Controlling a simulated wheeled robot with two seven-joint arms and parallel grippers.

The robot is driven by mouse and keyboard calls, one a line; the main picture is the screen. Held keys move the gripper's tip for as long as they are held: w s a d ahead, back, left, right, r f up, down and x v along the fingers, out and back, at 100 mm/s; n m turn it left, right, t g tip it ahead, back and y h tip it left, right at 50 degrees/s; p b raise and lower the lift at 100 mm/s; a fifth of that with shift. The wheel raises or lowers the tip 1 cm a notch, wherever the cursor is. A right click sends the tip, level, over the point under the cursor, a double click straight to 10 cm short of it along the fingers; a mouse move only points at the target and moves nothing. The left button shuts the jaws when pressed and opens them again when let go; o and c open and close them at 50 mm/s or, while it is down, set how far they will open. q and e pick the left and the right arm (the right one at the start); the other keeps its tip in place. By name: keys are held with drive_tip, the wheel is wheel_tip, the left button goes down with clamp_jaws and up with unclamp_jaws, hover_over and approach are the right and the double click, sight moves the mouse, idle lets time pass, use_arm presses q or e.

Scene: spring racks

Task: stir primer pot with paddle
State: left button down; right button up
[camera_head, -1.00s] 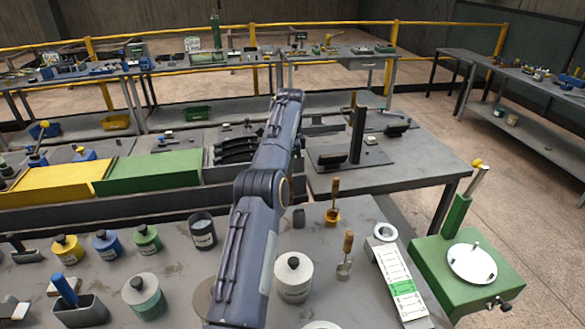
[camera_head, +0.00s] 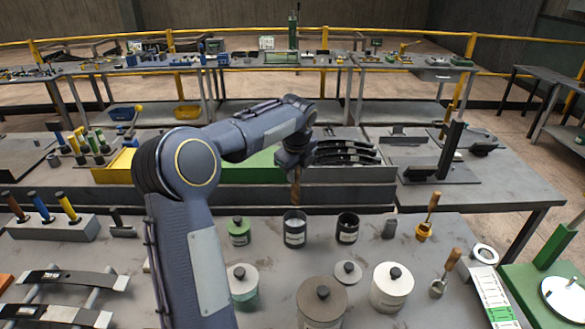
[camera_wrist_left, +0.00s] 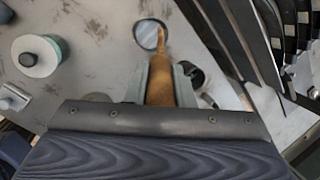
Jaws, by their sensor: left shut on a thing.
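My left gripper (camera_head: 290,160) is beyond the near bench's row of pots, pointing down, shut on a brown wooden paddle (camera_head: 295,192). The paddle (camera_wrist_left: 159,85) also shows between the fingers in the left wrist view. In the head view its lower end appears just above the rim of an open grey pot (camera_head: 295,230); whether it is over or behind the pot I cannot tell. A second open, dark pot (camera_head: 347,230) stands to the right. Neither label is readable, so I cannot tell which is the primer pot. My right gripper is out of view.
Lidded pots stand around: green (camera_head: 238,231), white-lidded green (camera_head: 243,287), brown-grey (camera_head: 321,303) and white (camera_head: 391,287). A loose-looking lid (camera_head: 347,272) lies between them. A rack of dark leaf springs (camera_head: 345,153) is close behind the gripper. A wooden-handled scoop (camera_head: 445,275) is at right.

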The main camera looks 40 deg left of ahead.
use_arm(q)
drive_tip(key=s+d+b+x, duration=0.1)
drive_tip(key=b+x, duration=0.3)
drive_tip(key=x, duration=1)
drive_tip(key=shift+s+d+f+b, duration=0.3)
drive_tip(key=shift+s+f, duration=0.05)
drive_tip(key=shift+f, duration=0.45)
drive_tip(key=shift+a, duration=0.1)
